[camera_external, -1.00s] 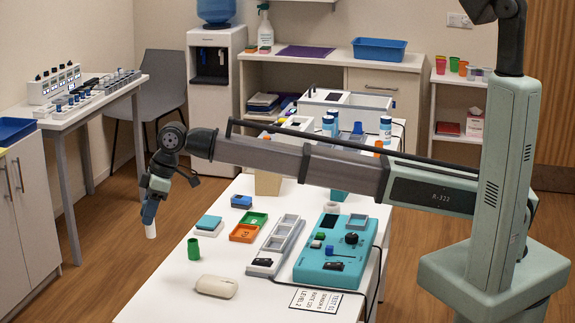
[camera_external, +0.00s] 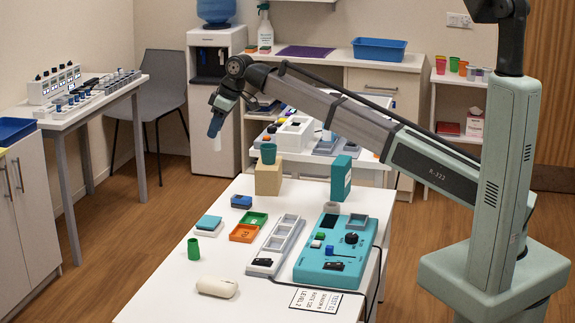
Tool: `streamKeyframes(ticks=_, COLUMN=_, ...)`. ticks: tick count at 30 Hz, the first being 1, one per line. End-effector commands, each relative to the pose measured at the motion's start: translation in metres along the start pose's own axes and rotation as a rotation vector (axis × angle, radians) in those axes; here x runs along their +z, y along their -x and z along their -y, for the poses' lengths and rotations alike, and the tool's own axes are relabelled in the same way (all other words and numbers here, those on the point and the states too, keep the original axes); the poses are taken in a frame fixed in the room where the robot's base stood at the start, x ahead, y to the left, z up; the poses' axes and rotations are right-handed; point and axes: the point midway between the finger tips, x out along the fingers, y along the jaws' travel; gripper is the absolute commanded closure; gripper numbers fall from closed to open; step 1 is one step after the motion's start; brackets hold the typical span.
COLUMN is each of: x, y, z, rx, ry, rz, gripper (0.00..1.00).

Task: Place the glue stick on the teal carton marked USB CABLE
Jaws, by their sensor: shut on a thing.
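My gripper (camera_external: 215,128) is shut on a small white cylinder, the glue stick (camera_external: 217,144), which hangs upright below the fingers. It is held in the air at the upper left of the table, with the chair and water dispenser behind it in the picture. A tall teal carton (camera_external: 341,178) stands upright toward the far right of the white table, well to the right of my gripper. Its lettering is too small to read. My gripper and the carton are far apart.
A teal device (camera_external: 330,262), grey tray (camera_external: 275,245), green cup (camera_external: 193,249) and pale rounded object (camera_external: 216,287) lie nearer. My forearm passes above the carton in the picture.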

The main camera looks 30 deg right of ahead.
Motion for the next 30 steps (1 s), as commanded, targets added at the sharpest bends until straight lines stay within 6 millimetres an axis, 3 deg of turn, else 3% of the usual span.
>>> streamKeyframes(ticks=1, x=0.010, y=0.009, z=-0.020, rx=0.010, ry=-0.024, rz=-0.001, gripper=0.96)
streamKeyframes(ticks=6, x=0.041, y=0.037, z=-0.077, rx=0.041, ry=-0.097, rz=-0.001, gripper=0.96)
streamKeyframes(ticks=18, x=0.139, y=0.109, z=-0.185, rx=0.112, ry=-0.267, rz=-0.001, gripper=0.96)
streamKeyframes(ticks=25, x=0.203, y=0.148, z=-0.219, rx=0.148, ry=-0.355, rz=-0.001, gripper=0.96)
streamKeyframes(ticks=30, x=0.252, y=0.170, z=-0.218, rx=0.168, ry=-0.402, rz=-0.001, gripper=0.96)
